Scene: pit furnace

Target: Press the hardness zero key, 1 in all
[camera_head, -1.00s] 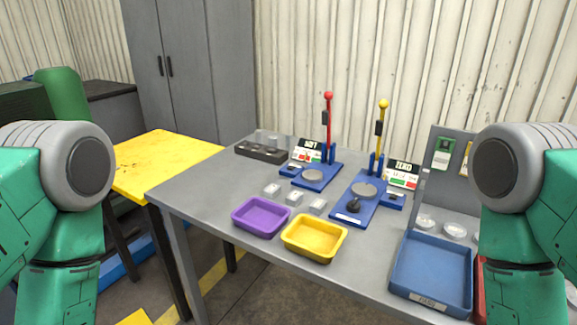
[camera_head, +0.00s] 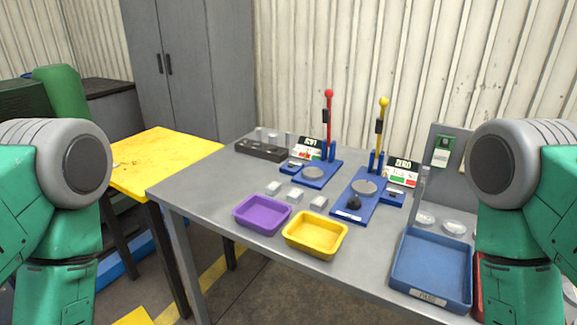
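Two blue testers stand on the grey table. The right tester (camera_head: 347,209) has a lever with a yellow knob (camera_head: 384,102), a round grey plate, a black knob (camera_head: 354,202) and a display marked ZERO (camera_head: 404,170). A small blue key box (camera_head: 392,197) sits at its right side, below the display. The left tester (camera_head: 318,180) has a red-knobbed lever (camera_head: 329,94) and its own display (camera_head: 308,147). Which key is the hardness zero key is too small to read. My green arms show at both picture edges; neither gripper is in view.
A purple tray (camera_head: 261,226) and a yellow tray (camera_head: 315,251) stand at the table's front edge, with several small grey blocks (camera_head: 295,195) behind them. A blue bin (camera_head: 432,291) stands at the right. A dark block holder (camera_head: 259,152) is at the back left.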

